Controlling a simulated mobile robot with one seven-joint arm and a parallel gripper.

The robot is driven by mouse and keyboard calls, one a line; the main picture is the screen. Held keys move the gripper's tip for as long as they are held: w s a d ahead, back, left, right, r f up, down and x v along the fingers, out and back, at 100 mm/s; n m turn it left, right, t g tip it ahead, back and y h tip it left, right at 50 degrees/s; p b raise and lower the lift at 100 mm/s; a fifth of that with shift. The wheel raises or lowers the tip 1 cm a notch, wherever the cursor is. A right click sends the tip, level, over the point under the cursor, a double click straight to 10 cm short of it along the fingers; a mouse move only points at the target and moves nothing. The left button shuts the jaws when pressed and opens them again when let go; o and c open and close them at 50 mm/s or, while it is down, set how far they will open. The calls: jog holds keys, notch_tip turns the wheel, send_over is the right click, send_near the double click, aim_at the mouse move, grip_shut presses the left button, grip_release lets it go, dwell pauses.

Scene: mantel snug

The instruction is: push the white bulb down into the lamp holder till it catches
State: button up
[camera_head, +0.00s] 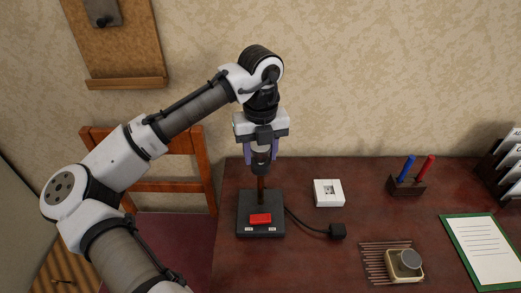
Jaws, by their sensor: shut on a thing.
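My gripper (261,153) points straight down over the lamp, its purple fingers closed on the white bulb (261,148). Only a small greyish part of the bulb shows between the fingers. The dark lamp holder (261,170) is directly below the bulb, on top of a thin reddish-brown post. The post rises from a square dark base (246,228) with a red switch (260,219) on it. Bulb and holder look in line and very close or touching; I cannot tell how deep the bulb sits.
A white square box (328,193) and a black plug (338,231) on a cord lie right of the lamp. Farther right are a pen stand (406,185), a tin (404,265) by thin rods, and a green-edged sheet (483,250). A wooden chair (180,150) stands left.

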jog(key=shift+s+f+b, duration=0.3)
jog(key=shift+f+b, duration=0.15)
jog(key=shift+f, duration=0.35)
jog(key=o, duration=1)
jog(key=shift+d, duration=0.1)
notch_tip(320, 180, up, 16)
jog(key=shift+f, duration=0.25)
